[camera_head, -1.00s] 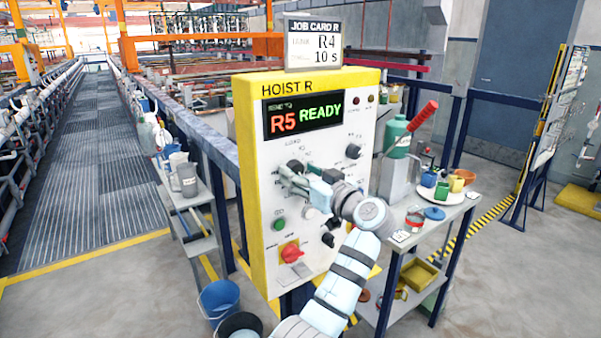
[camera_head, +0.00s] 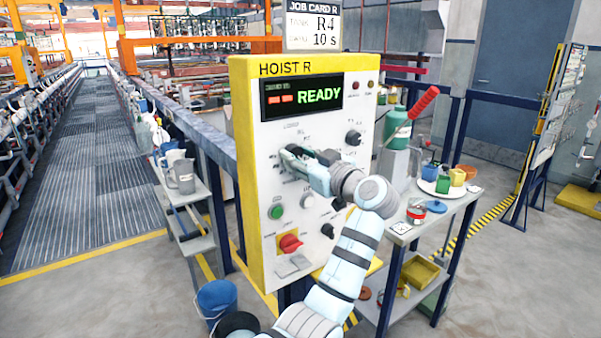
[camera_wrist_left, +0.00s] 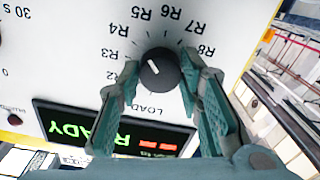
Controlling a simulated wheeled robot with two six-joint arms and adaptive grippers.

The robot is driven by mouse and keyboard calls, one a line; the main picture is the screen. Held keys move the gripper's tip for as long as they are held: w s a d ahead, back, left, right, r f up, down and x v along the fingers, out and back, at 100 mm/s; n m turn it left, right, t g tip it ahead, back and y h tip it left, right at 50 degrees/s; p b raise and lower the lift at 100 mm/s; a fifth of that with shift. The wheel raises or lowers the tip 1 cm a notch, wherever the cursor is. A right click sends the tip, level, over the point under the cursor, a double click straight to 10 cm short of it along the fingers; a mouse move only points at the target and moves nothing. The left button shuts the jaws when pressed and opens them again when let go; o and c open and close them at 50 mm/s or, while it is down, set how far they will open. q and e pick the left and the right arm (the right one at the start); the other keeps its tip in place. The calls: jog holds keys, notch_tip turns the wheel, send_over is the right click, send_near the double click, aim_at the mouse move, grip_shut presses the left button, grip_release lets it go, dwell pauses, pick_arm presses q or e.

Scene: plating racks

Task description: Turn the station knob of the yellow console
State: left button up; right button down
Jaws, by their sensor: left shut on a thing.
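The yellow console (camera_head: 242,180), labelled HOIST R, stands in the middle of the head view with a pale front panel. Its display (camera_head: 301,97) shows two red dashes and a green READY. The black station knob (camera_wrist_left: 158,70) shows in the left wrist view, ringed by labels LOAD and R2 to R8. Its white pointer slants up-left, roughly toward R4. My left gripper (camera_wrist_left: 160,82) is shut on the knob, one finger on each side; in the head view the gripper (camera_head: 292,164) covers most of the knob. My right gripper is out of view.
A job card (camera_head: 314,26) above the console reads R4 and 10 s. Other knobs, a green button (camera_head: 276,212) and a red switch (camera_head: 290,243) sit on the panel. A loaded side table (camera_head: 400,240) stands close on the right, a grey cart (camera_head: 190,215) on the left.

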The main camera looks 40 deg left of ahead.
pick_arm(q)
jog(key=shift+f+n+b, duration=0.1)
jog(key=shift+n+b, duration=1.6)
jog(key=shift+b, duration=0.3)
jog(key=o, duration=1.2)
jog(key=shift+d, duration=0.25)
jog(key=v, duration=1.1)
jog(key=shift+s+d, duration=0.1)
jog(key=shift+d, duration=0.1)
